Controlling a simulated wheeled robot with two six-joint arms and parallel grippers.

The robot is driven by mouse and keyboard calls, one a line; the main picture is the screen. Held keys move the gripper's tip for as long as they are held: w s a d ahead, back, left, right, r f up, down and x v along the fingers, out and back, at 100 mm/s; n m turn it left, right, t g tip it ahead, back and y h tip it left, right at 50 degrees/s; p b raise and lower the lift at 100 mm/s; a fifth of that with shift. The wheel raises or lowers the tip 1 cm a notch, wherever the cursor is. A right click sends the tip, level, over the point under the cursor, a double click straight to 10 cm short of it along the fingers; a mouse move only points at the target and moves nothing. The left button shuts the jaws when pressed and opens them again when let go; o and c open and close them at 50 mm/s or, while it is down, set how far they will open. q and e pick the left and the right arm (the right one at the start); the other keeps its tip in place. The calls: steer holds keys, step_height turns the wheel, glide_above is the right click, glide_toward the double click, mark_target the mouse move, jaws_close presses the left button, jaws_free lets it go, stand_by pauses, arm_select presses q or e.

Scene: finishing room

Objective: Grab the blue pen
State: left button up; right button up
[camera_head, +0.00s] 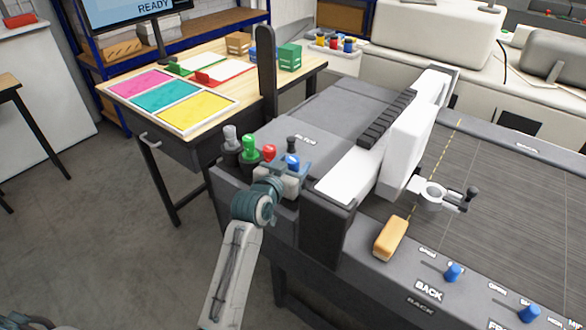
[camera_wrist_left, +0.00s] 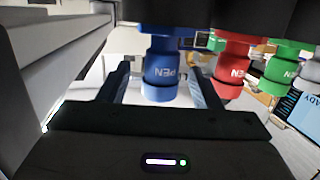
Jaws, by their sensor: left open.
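The blue pen (camera_head: 293,160) is in a row of pens along the left end of the grey machine. In the left wrist view the blue pen (camera_wrist_left: 161,76), marked PEN, hangs between the two open fingers of my left gripper (camera_wrist_left: 158,92), with a gap on at least the right side. In the head view my left gripper (camera_head: 289,177) is at the blue pen, and its fingers are partly hidden. The red pen (camera_head: 269,152), green pen (camera_head: 249,146) and grey pen (camera_head: 230,137) are left of it. My right gripper is not in view.
The red pen (camera_wrist_left: 229,68) is close beside the right finger in the wrist view. A black knob-like piece (camera_head: 291,143) stands behind the blue pen. A wooden table (camera_head: 190,60) with coloured panels is at the back left. Open floor (camera_head: 110,220) lies left.

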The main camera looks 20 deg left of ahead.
arm_select(q)
steer(key=shift+w+f, duration=0.1)
steer(key=shift+w, duration=0.25)
steer(key=c, duration=1.1)
steer(key=shift+o, duration=0.2)
